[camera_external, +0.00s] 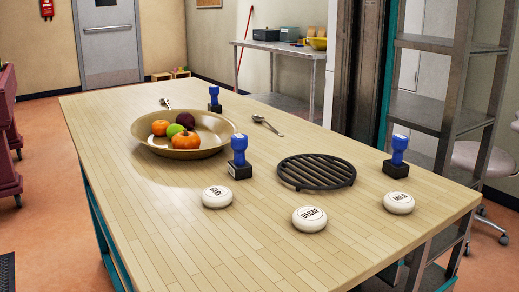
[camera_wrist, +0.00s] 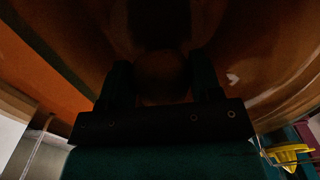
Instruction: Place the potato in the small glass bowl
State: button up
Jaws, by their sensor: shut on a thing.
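In the wrist view my gripper (camera_wrist: 164,68) is in deep shade, with one dark finger on each side. It is shut on a dim, round, brownish thing (camera_wrist: 162,74), which may be the potato; it is too dark to be sure. A large curved, glossy surface (camera_wrist: 275,62) spreads beyond and around the fingers; I cannot tell whether it is the small glass bowl. The external view shows neither my arm, a potato nor a small glass bowl.
The external view shows a long wooden table (camera_external: 150,222) with a wide brass-coloured bowl (camera_external: 184,153) of fruit, a black grate (camera_external: 316,171), blue-handled stamps, spoons and white round labelled pieces. A steel side table (camera_external: 280,46) holds a yellow bowl (camera_external: 317,43). The near left tabletop is clear.

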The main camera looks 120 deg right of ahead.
jog(key=shift+f, duration=0.3)
jog(key=o, duration=0.9)
jog(key=shift+o, duration=0.2)
notch_tip(320, 180, up, 8)
jog(key=p, duration=0.8)
jog(key=shift+f, duration=0.2)
